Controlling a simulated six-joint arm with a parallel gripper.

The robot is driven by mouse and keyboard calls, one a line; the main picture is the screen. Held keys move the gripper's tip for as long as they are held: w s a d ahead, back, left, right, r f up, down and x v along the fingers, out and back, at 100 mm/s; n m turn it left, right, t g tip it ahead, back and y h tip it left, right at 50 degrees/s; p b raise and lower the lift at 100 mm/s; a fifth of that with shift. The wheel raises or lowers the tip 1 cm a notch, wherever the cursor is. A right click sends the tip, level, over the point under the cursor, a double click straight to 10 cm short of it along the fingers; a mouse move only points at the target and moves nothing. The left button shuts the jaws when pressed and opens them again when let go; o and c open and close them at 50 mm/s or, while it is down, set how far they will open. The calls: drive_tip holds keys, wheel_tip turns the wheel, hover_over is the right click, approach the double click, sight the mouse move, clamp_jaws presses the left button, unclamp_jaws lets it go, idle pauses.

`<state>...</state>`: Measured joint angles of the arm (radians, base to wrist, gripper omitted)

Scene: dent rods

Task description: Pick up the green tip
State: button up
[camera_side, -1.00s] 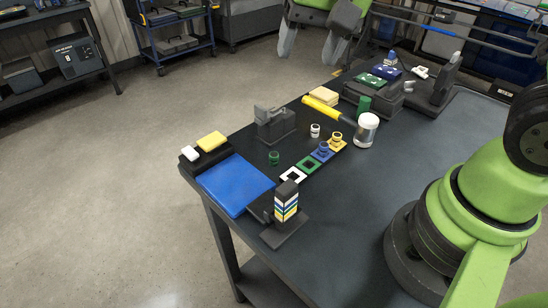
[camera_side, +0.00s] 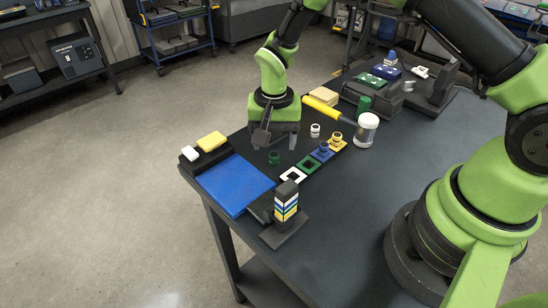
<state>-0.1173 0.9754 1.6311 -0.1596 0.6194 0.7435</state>
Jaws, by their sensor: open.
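A green square holder (camera_side: 308,166) lies to the right of the tip and looks empty. The dark grey block behind the tip is now mostly or wholly hidden by my gripper.
Near the tip are a white square (camera_side: 293,175), a blue holder with a ring (camera_side: 322,152), a yellow holder with a ring (camera_side: 337,141) and a loose white ring (camera_side: 315,130). The blue pad (camera_side: 234,185) and striped block stand (camera_side: 286,201) are close. A white-lidded jar (camera_side: 366,130) stands right.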

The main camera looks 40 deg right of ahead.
sight(274, 154)
wheel_tip(274, 154, down, 5)
drive_tip(key=shift+r, duration=0.15)
drive_tip(key=shift+c, duration=0.2)
drive_tip(key=c, duration=1)
